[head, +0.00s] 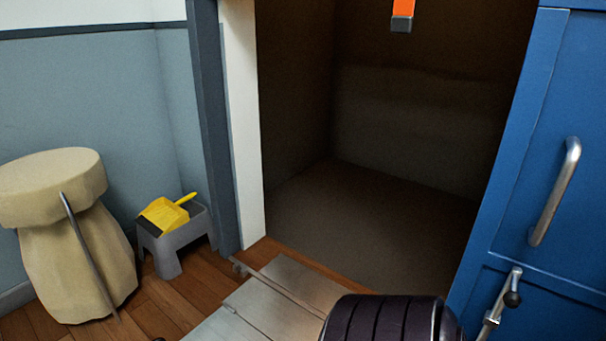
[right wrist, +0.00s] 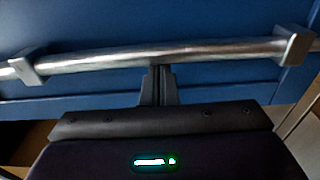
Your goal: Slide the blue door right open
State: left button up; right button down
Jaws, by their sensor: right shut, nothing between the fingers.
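The blue door (head: 534,150) stands at the right of the head view. A wide dark opening (head: 400,130) shows to its left. The door has a rounded silver handle (head: 557,190) and, lower down, a silver rod with a dark knob (head: 500,298). In the right wrist view, a silver bar (right wrist: 220,50) with a square bracket at each end crosses a blue surface. My right gripper (right wrist: 159,72) is shut and empty, its fingertips at the bar's lower edge; contact is unclear. I cannot tell which door fitting this bar is. My left gripper is not in view.
A beige stool-like block (head: 70,240) with a thin rod leaning on it and a grey step stool (head: 175,243) with a yellow dustpan (head: 165,214) stand at the left. A grey-white plank panel (head: 260,305) lies before the opening. An orange item (head: 403,10) hangs above.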

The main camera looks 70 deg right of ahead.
jog(key=shift+s+a, duration=0.15)
jog(key=shift+s, duration=0.65)
